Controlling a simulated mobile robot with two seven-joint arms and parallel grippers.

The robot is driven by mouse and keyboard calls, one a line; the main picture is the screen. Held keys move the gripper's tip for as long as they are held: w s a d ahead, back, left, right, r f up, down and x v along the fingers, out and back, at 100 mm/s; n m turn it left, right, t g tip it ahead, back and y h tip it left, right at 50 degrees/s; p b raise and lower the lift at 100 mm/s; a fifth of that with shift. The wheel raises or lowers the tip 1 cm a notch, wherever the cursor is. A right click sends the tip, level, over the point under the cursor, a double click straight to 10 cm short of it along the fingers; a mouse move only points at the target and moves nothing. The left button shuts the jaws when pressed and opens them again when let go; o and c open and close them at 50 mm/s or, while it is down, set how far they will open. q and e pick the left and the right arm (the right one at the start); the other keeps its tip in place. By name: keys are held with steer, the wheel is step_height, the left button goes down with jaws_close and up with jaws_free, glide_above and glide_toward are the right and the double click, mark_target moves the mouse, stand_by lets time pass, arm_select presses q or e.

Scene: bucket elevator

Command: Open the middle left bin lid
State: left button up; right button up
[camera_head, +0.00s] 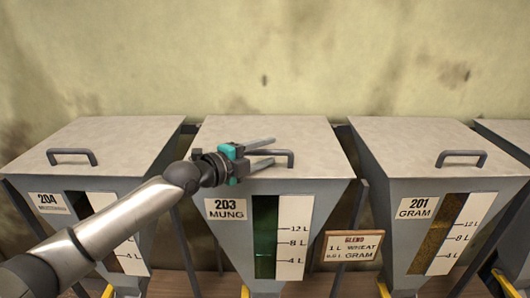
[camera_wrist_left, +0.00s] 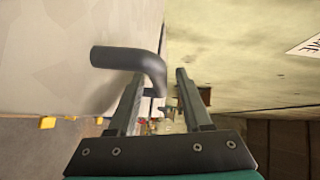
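The 203 MUNG bin has a flat grey lid (camera_head: 310,140), which lies closed, with a dark bar handle (camera_head: 284,153) near its front edge. My left gripper (camera_head: 270,152) reaches in from the left over this lid, at the handle. Its two fingers are apart. In the left wrist view the gripper (camera_wrist_left: 157,95) is open, and the curved handle (camera_wrist_left: 135,60) crosses the left finger's tip, with its bent end in the gap between the fingers. I cannot tell whether they touch. My right gripper is not in view.
The 204 bin (camera_head: 115,135) stands to the left and the 201 GRAM bin (camera_head: 410,135) to the right, both with closed lids and handles. Another bin (camera_head: 515,130) is cut off at the right edge. A blend sign (camera_head: 352,246) hangs between 203 and 201. A stained wall is behind.

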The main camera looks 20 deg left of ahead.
arm_select(q)
jaws_close()
stand_by(1.3)
